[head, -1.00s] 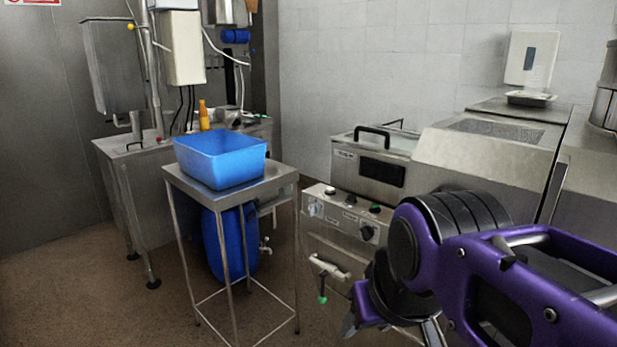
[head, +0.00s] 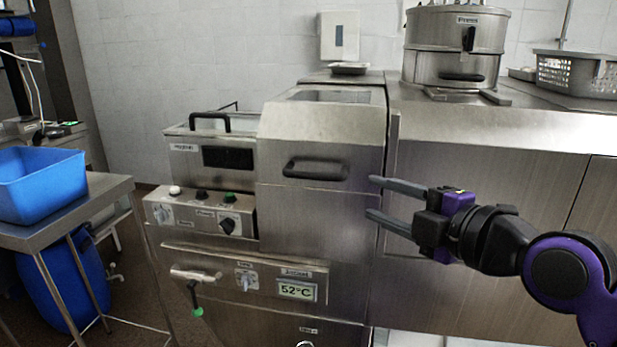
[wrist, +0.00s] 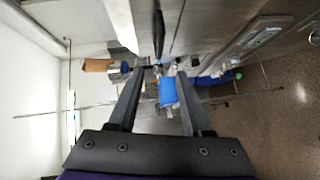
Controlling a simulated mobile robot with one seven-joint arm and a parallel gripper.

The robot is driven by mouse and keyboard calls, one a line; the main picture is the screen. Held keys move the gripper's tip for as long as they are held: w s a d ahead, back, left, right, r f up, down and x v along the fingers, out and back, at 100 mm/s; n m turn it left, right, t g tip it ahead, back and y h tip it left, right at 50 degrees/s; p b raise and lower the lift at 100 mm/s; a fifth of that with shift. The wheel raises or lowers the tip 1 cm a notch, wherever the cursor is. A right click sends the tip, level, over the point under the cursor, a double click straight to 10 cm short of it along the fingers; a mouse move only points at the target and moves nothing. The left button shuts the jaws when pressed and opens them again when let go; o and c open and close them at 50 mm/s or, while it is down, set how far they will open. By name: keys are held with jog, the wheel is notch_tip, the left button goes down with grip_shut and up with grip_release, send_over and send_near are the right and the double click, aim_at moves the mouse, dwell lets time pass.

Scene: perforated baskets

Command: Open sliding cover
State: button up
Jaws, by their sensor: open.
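A sloped stainless steel cover (head: 306,211) with a black bar handle (head: 316,169) forms the front of the machine in the middle of the head view. It appears closed. My gripper (head: 371,198) is to the right of the handle, its two grey fingers apart and pointing left. Nothing is between them, and it is apart from the handle. In the wrist view my gripper (wrist: 155,72) also shows open, with the room beyond its fingers. A dark bar near the top of that view may be the handle, but I cannot tell.
A control panel (head: 205,211) with knobs and a display (head: 297,290) reading 52°C are on the machine. A metal pot (head: 455,45) and grey perforated basket (head: 579,73) stand on the counter at right. A blue tub (head: 38,186) is on a side table at left.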

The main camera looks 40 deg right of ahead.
jog(key=w+p, duration=0.1)
jog(key=w, duration=0.1)
jog(key=p, duration=0.2)
send_near(319, 178)
jog(key=w, duration=0.3)
jog(key=shift+w+d+f+b, duration=0.1)
jog(key=shift+w+f+b, duration=0.15)
jog(key=shift+w, duration=0.3)
jog(key=shift+w+d+f+b, duration=0.1)
jog(key=shift+w+b, duration=0.3)
jog(key=shift+w, duration=0.2)
jog(key=shift+w+f+b, duration=0.2)
jog(key=shift+w+b, duration=0.1)
jog(key=shift+w, duration=0.25)
jog(key=shift+w+d+f+b, duration=0.1)
jog(key=shift+w+b, duration=0.45)
jog(key=shift+w, duration=0.65)
jog(key=shift+w+d+f+b, duration=0.1)
jog(key=shift+w+b, duration=0.4)
jog(key=shift+w, duration=0.75)
grip_shut()
